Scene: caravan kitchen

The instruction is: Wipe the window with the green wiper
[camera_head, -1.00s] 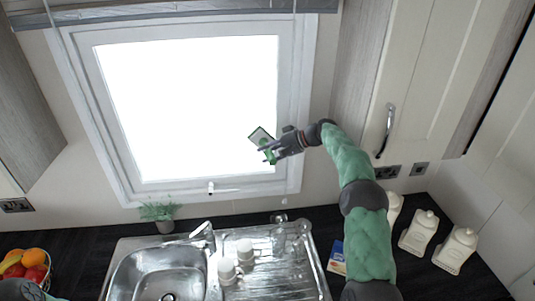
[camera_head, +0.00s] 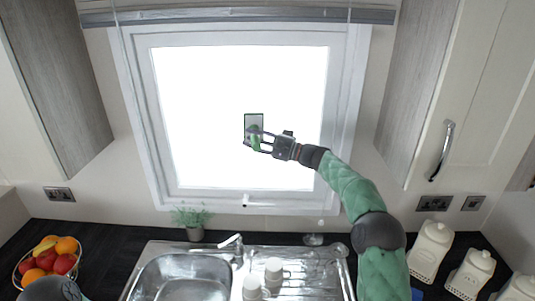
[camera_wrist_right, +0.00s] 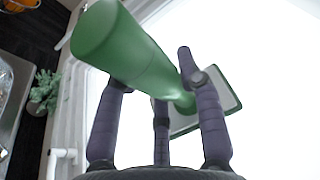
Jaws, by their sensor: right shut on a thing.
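The green wiper (camera_head: 254,121), with a flat pad edged in green, stands in front of the bright window (camera_head: 200,90) in the head view. My right gripper (camera_head: 256,142) is shut on its green handle, which also shows between the fingers in the right wrist view (camera_wrist_right: 130,50). The pad (camera_wrist_right: 215,105) faces the window pane. I cannot tell if it touches the glass. Only a bit of my left arm shows at the bottom left of the head view; its gripper is out of view.
A faucet and steel sink (camera_head: 185,275) lie below the window, with white cups (camera_head: 273,270) on the drainer. A potted plant (camera_head: 193,222) stands under the sill. A fruit bowl (camera_head: 48,262) is at left, white canisters (camera_head: 430,250) at right. Cupboards flank the window.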

